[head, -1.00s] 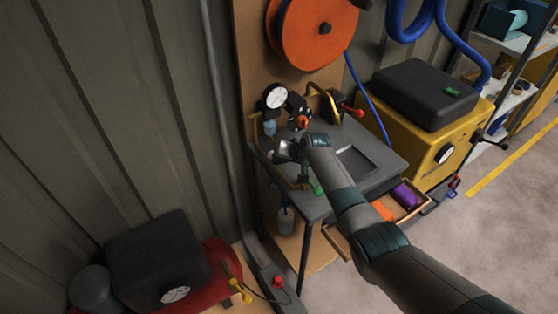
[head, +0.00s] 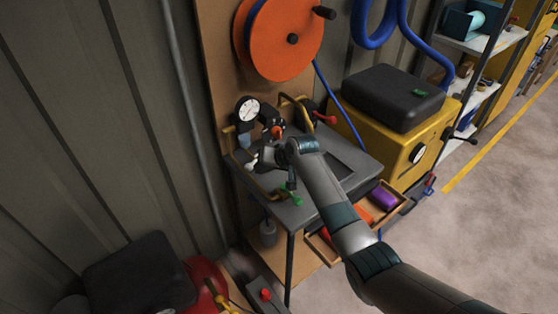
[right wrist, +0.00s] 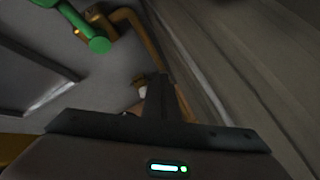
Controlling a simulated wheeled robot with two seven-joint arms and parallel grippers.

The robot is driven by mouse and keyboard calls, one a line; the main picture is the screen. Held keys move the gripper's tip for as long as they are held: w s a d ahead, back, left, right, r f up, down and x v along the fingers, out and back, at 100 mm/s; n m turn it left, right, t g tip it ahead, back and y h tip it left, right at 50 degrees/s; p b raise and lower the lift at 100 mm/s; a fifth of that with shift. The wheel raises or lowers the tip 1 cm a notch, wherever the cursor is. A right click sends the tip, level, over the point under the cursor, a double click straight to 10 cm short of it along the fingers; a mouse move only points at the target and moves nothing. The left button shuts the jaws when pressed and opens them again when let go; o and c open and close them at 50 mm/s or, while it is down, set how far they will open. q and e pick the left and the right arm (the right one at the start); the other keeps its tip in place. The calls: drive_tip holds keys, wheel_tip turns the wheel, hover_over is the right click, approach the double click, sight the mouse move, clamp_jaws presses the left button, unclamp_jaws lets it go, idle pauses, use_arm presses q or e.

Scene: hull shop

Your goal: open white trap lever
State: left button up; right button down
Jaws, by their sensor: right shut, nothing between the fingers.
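A small white piece, probably the white trap lever (right wrist: 145,90), shows just beyond my fingers in the right wrist view, partly hidden by them. In the head view a small white part (head: 251,162) shows at the left edge of the bench, just left of my right gripper (head: 262,157). My right gripper also shows in the right wrist view (right wrist: 159,80), its fingers together with nothing between them. I cannot tell whether the fingers touch the white piece. My left gripper is not in view.
A brass pipe (right wrist: 145,37) and a green handle (right wrist: 98,43) are close to my fingers. A pressure gauge (head: 248,109) and red lever (head: 326,119) stand behind. The open drawer (head: 398,214) juts out at the bench front. The wall (head: 100,120) is close on the left.

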drive_tip(key=b+v, duration=0.2)
drive_tip(key=v, duration=0.9)
drive_tip(key=shift+r, duration=0.2)
drive_tip(key=shift+s+d, duration=0.15)
